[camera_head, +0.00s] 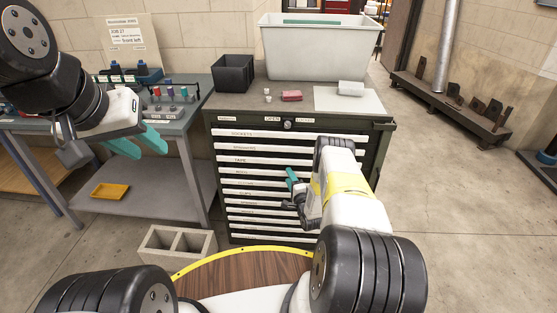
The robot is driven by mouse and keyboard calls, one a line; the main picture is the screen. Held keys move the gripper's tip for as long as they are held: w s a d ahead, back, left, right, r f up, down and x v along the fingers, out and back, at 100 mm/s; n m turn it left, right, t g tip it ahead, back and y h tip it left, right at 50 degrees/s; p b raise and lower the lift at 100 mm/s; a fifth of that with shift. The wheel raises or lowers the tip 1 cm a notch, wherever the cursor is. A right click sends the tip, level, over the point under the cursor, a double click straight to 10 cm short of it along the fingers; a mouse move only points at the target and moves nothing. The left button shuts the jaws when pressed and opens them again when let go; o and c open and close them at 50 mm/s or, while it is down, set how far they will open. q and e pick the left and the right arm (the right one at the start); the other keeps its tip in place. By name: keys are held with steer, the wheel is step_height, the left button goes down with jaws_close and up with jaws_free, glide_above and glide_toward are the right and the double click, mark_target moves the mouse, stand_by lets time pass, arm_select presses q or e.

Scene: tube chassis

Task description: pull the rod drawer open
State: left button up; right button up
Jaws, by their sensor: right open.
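A dark green tool cabinet (384,160) stands ahead with a stack of shallow drawers with white label strips. The upper labels read like sockets (242,134) and tape (240,160); the lower ones are too small to read surely, so I cannot tell which is the rod drawer. All the drawers look closed. My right gripper (294,188) is open in front of the middle drawers, partly hidden by my own arm. I cannot tell whether it touches a drawer front. My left gripper (139,145) has its teal fingers apart and empty, in front of the workbench at left.
On the cabinet top are a grey bin (318,55), a black box (234,73), a red item (292,96) and a white block (351,88). The workbench (190,106) stands left, with a yellow tray (110,191) on its lower shelf. A concrete block (178,243) sits on the floor.

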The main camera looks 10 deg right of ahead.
mark_target(287, 176)
steer(key=shift+w+a, duration=0.15)
steer(key=shift+w, duration=1.35)
jaws_close()
